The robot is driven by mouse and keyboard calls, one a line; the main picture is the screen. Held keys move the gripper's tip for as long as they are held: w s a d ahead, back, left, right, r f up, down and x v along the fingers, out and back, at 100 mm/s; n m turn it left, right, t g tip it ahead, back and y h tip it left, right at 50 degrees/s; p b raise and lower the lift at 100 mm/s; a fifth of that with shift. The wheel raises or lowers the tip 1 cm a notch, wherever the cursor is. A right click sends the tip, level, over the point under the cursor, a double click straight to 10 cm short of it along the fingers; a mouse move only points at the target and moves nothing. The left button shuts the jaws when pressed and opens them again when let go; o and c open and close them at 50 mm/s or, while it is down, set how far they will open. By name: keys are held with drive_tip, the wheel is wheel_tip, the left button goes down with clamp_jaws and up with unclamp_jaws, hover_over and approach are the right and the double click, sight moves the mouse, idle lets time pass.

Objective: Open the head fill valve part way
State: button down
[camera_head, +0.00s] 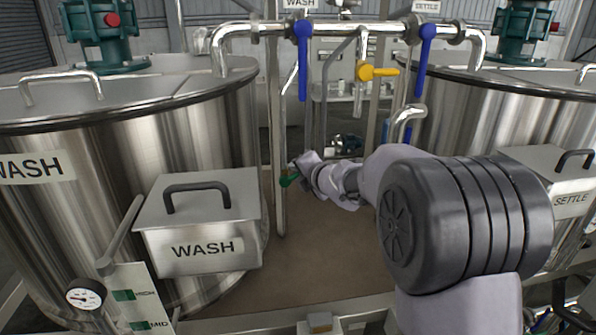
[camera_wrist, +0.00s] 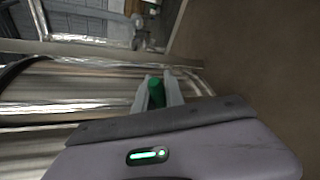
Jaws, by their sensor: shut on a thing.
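My gripper (camera_wrist: 157,92) is shut on a small green piece, perhaps a valve handle (camera_wrist: 157,98), which shows between the two fingers in the wrist view. In the head view the green handle (camera_head: 289,180) sticks out at the left end of my arm, close to a thin upright pipe. What it is mounted on is hidden. No label for the head fill valve is readable. On the overhead pipe, two long blue levers (camera_head: 303,60) (camera_head: 426,60) hang down, and a yellow lever (camera_head: 378,72) points right.
The steel wash tank (camera_head: 215,110) stands left, with a handled WASH box (camera_head: 205,222) in front. The settle tank (camera_head: 480,105) stands right, with its own SETTLE box (camera_head: 570,190). The brown floor (camera_head: 325,245) between the tanks is mostly clear.

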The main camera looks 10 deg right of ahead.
drive_tip(key=c, duration=1.4)
unclamp_jaws()
drive_tip(key=shift+s+r, duration=0.1)
drive_tip(key=p+v, duration=0.3)
drive_tip(key=v, duration=1.4)
drive_tip(key=shift+r, duration=0.1)
